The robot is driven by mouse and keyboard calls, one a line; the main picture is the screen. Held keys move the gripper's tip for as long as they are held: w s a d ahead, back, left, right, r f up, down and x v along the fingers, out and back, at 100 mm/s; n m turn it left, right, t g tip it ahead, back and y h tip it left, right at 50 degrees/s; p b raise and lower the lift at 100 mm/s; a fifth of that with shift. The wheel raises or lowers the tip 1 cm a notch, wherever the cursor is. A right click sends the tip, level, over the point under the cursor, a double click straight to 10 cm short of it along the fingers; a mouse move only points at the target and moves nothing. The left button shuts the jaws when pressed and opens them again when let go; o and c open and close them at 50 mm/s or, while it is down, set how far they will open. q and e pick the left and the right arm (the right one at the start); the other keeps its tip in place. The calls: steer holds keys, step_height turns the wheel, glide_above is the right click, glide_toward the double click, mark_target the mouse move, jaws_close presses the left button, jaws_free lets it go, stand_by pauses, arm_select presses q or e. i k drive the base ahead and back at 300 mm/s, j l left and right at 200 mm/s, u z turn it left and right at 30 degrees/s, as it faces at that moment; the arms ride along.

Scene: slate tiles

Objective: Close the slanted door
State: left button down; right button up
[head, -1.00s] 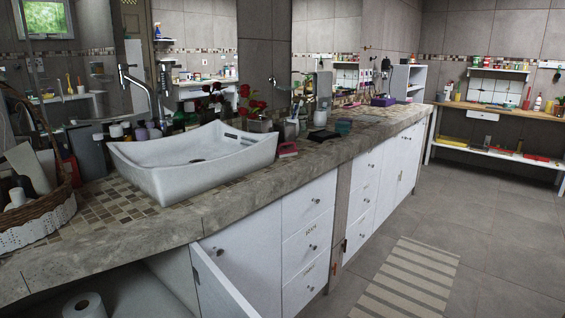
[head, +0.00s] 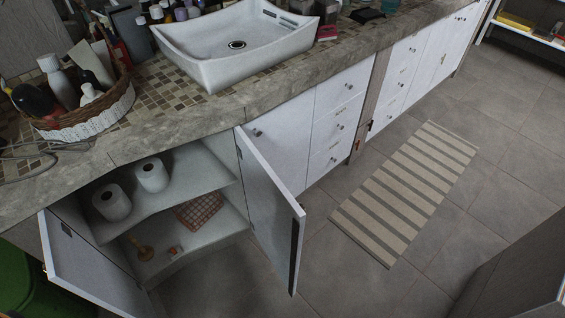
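Under the stone counter, a corner cabinet stands open with two white doors swung outward. The right door (head: 268,210) is hinged beside the closed cabinet front and juts toward me, with a dark strip near its free edge. The left door (head: 92,272) stands open at the lower left and leans across the picture. I cannot tell which of the two is the slanted door. Inside the cabinet, two paper rolls, one of them a white roll (head: 152,175), stand on the upper shelf. Neither gripper is in view.
A striped rug (head: 408,190) lies on the tiled floor, which is clear between it and the right door. A green object (head: 18,278) is at the lower left. A dark grey panel (head: 515,250) rises at the lower right. A basket (head: 92,118) and a sink (head: 238,42) stand on the counter.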

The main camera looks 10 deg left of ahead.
mark_target(278, 221)
steer(key=u, duration=1.35)
steer(key=l, duration=0.4)
steer(key=k+l+u, duration=0.1)
steer(key=l, duration=0.3)
steer(key=k+l+u, duration=0.1)
steer(key=l, duration=0.25)
steer(key=k+l, duration=0.1)
steer(key=l, duration=0.3)
steer(key=k+l+u, duration=0.1)
steer(key=l, duration=0.3)
